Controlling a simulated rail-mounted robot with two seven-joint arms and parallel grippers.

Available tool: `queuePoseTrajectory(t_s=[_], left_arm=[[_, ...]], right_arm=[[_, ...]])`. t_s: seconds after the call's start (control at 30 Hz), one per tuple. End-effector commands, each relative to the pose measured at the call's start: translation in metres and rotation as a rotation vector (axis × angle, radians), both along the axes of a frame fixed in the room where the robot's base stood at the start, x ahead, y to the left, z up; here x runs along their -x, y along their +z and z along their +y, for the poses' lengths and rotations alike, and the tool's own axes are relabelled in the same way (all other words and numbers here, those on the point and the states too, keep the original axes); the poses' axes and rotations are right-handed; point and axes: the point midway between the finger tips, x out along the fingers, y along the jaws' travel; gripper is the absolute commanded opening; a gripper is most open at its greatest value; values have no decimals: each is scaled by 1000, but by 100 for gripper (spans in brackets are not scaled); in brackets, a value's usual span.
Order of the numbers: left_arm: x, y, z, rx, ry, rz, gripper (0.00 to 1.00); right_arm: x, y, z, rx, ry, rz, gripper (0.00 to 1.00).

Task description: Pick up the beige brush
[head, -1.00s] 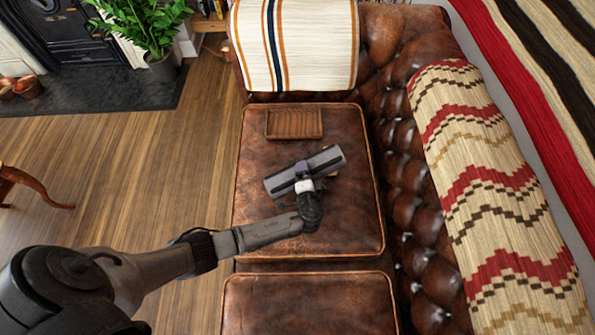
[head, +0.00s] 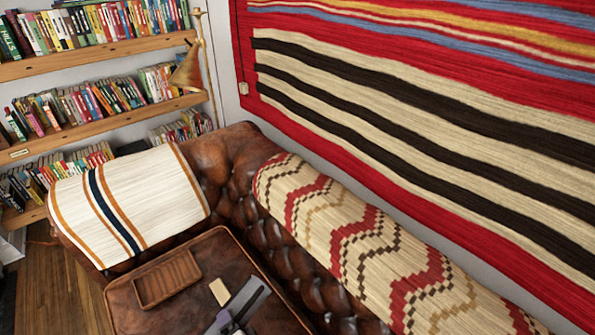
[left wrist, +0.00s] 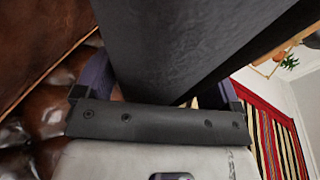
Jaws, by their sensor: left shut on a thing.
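A small beige block, which I take to be the beige brush (head: 219,291), shows over the brown leather seat cushion, right of the wooden tray. My left gripper (head: 228,318) is at the bottom edge of the head view, right against the brush, and is shut on it. The gripper's body covers much of that spot, so the grip itself is hidden. In the left wrist view, the purple fingers (left wrist: 158,92) stand either side of a broad dark surface close to the camera. My right gripper is not in view.
The wooden tray (head: 167,278) lies on the seat cushion (head: 122,305). The sofa's tufted back and a patterned throw (head: 350,240) rise to the right. A striped cloth (head: 130,205) covers the sofa arm. Bookshelves (head: 100,123) stand behind.

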Motion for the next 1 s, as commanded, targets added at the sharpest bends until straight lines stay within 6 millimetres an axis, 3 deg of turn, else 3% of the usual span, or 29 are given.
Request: queuePoseTrajectory(t_s=[0.17, 0.27, 0.5, 0.8, 0.87, 1.0], left_arm=[[-3, 46, -26, 6, -148, -9, 54], [-3, 86, -34, 5, -243, -13, 54], [11, 211, -39, 0, -461, -15, 54], [49, 371, -20, -6, -610, -9, 54], [53, 402, -10, -8, -606, -8, 54], [46, 442, 11, -5, -578, -1, 54]], right_arm=[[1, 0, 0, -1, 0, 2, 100], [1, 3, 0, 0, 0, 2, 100], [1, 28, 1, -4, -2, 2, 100], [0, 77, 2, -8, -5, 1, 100], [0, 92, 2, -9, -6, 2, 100], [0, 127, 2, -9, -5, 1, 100]])
